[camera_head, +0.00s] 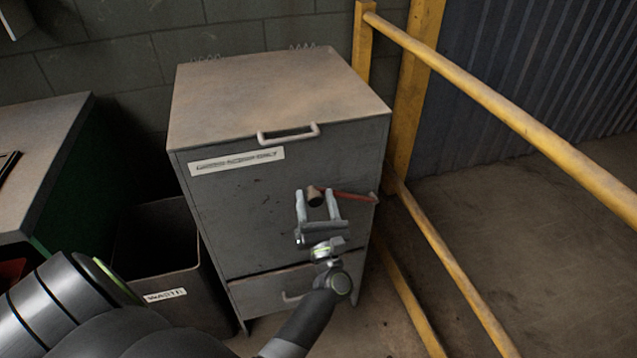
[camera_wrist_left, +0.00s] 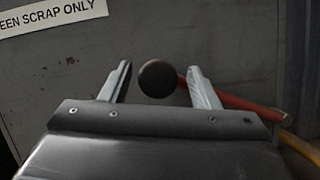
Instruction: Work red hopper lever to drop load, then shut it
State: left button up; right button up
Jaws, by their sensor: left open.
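The grey hopper (camera_head: 240,212) stands ahead of me with a label reading "...EEN SCRAP ONLY" (camera_wrist_left: 50,14) on its front. The red lever (camera_head: 350,195) runs roughly level across the right of the front, with a dark round knob (camera_head: 315,196) at its left end. In the left wrist view the knob (camera_wrist_left: 157,79) sits between the fingertips and the red bar (camera_wrist_left: 240,104) passes behind the right finger. My left gripper (camera_head: 317,194) is open around the knob; I cannot tell whether a finger touches it. My right gripper does not show.
A drawer with a handle (camera_head: 292,297) is low on the hopper, and a lid handle (camera_head: 288,134) is at the top front. A waste bin (camera_head: 165,294) stands left. A yellow railing (camera_head: 500,112) runs along the right. A green-sided bench (camera_head: 40,130) is far left.

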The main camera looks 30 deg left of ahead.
pick_arm(q)
jog(key=shift+a+r, duration=0.15)
jog(key=shift+r, duration=0.05)
jog(key=shift+c, duration=0.4)
grip_shut()
jog(key=shift+f, duration=0.15)
